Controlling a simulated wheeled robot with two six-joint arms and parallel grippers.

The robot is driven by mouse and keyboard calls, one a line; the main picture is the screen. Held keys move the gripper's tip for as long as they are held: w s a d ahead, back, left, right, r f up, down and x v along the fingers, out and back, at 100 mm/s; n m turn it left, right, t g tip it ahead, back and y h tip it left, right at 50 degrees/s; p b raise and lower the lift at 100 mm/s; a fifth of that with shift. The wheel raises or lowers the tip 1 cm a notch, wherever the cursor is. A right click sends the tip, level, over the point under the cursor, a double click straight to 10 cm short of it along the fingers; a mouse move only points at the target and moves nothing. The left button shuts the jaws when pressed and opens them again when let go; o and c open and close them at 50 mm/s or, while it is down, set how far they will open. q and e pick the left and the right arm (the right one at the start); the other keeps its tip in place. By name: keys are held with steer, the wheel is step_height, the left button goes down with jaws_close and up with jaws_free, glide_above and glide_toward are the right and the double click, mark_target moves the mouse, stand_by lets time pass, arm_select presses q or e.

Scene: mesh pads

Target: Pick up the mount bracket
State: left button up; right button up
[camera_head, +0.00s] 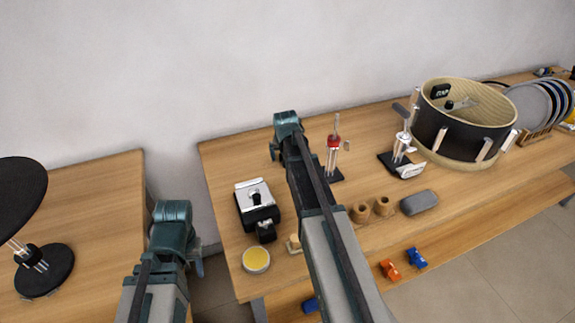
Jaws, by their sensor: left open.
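A black and silver metal piece (257,205) with a black knob lies at the left end of the long wooden table; it may be the mount bracket, but I cannot be sure. My left arm's teal end (172,215) is low in the gap between the two tables, left of that piece and apart from it. The left gripper is open and holds nothing that I can see; its fingers are hardly visible. My other arm (320,220) reaches up across the long table, right of the piece. Its gripper is not visible, and the arm hides part of the tabletop.
A yellow-topped tin (256,260) stands near the front edge. A red-topped stand (333,155), a tagged stand (400,155), a grey case (419,202) and a drum (462,125) stand farther right. A black round stand (45,270) is on the left table.

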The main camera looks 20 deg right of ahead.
steer(key=shift+r, duration=0.1)
steer(key=c, duration=1.5)
steer(key=shift+r, duration=0.1)
steer(key=shift+r+p, duration=0.5)
steer(key=shift+p, duration=0.2)
step_height(320, 180, up, 3)
steer(key=p, duration=0.3)
steer(key=s+d, duration=0.1)
steer(key=s, duration=0.9)
steer(key=s+d, duration=0.1)
steer(key=s, duration=0.5)
steer(key=shift+d+r+p, duration=0.3)
steer(key=shift+r+p, duration=0.05)
steer(key=shift+r, duration=0.05)
steer(key=shift+w, duration=0.1)
